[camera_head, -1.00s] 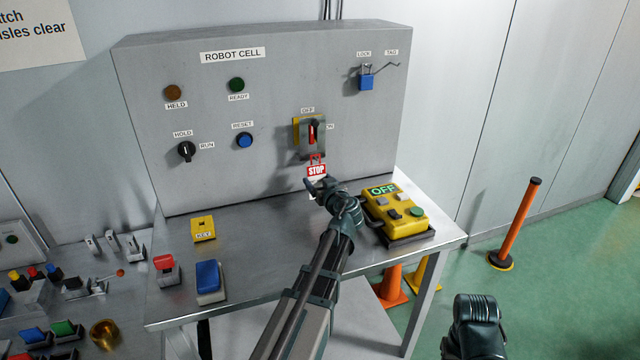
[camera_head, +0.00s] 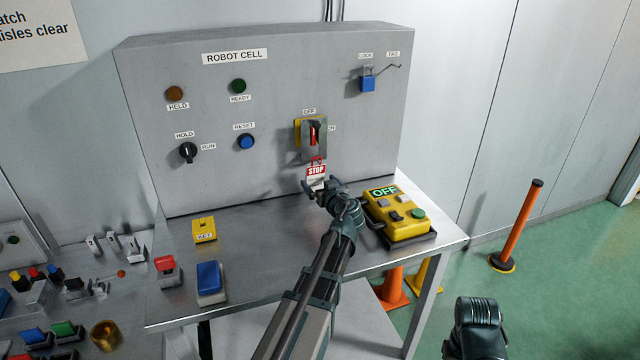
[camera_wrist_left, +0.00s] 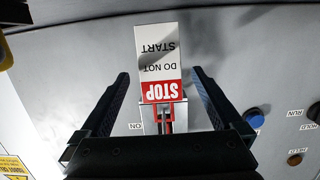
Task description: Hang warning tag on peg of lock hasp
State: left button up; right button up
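The warning tag (camera_head: 316,172), white with a red STOP band and red loop, hangs at the lower end of the grey lock hasp (camera_head: 322,150) by the red switch handle (camera_head: 313,133). The loop appears to be on the hasp's peg; the exact contact is too small to tell. My left gripper (camera_head: 321,187) is just below and in front of the tag. In the left wrist view the tag (camera_wrist_left: 160,62) shows upside down between the spread fingers of my left gripper (camera_wrist_left: 160,73), with a gap on both sides. My right gripper's fingers are out of view.
A blue padlock (camera_head: 367,84) hangs on a hook under the LOCK label. A yellow pendant (camera_head: 397,214) stands right of my left arm. A yellow KEY block (camera_head: 204,229), a red-topped switch (camera_head: 167,271) and a blue-topped block (camera_head: 209,280) stand on the table's left.

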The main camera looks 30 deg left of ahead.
pick_arm(q)
jog(key=p+v, duration=0.2)
jog(key=v, duration=1.2)
jog(key=shift+p, duration=0.3)
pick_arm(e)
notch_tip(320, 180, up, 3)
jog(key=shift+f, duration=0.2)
pick_arm(q)
jog(key=shift+a, duration=0.15)
